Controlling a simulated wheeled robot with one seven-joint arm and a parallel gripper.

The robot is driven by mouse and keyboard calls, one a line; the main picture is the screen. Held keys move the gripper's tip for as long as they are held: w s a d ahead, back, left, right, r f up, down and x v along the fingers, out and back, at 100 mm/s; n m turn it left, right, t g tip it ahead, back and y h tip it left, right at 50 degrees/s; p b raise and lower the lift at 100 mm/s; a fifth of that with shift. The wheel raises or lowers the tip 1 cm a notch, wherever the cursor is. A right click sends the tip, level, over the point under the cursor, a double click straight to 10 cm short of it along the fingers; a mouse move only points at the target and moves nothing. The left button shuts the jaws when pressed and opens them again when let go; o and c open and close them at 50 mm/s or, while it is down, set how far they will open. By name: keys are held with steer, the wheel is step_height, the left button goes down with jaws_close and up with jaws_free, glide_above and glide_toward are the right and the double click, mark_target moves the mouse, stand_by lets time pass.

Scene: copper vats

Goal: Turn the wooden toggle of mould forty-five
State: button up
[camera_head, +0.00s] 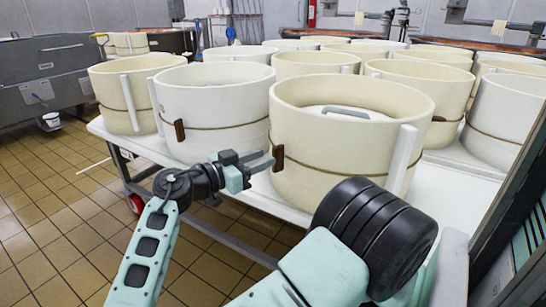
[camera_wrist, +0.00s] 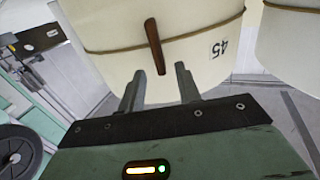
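Mould forty-five (camera_wrist: 195,45) is a cream round mould with a brown cord around it and the number 45 printed on its wall. In the head view, it appears to be the large front mould (camera_head: 330,150). Its wooden toggle (camera_wrist: 154,45) is a narrow brown bar on the cord, slightly tilted in the wrist view. It also shows in the head view (camera_head: 278,158), at the mould's left side. My gripper (camera_head: 262,162) is open, its two grey fingers apart. In the wrist view, the toggle's lower end lies between the fingertips; contact cannot be told.
The moulds stand close together on a white-topped wheeled table (camera_head: 215,188). A white mould (camera_head: 212,105) stands left of the front one, with its own brown toggle (camera_head: 179,130). Tiled floor (camera_head: 50,215) is free to the left. A dark metal vat (camera_head: 45,75) stands at the far left.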

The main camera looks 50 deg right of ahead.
mark_target(273, 154)
steer(key=shift+x, duration=2.2)
jaws_close()
steer(key=shift+w+d+f+n+p, duration=0.1)
steer(key=shift+w+f+n+p, duration=0.2)
steer(key=shift+n+p, duration=2.45)
steer(key=shift+w+d+f+n+p, duration=0.1)
steer(key=shift+w+f+n+p, duration=0.2)
steer(key=shift+n+p, duration=2.45)
steer(key=shift+w+f+n+p, duration=0.3)
steer(key=shift+n+p, duration=1.75)
steer(key=shift+n, duration=1.35)
steer(key=shift+f, duration=0.1)
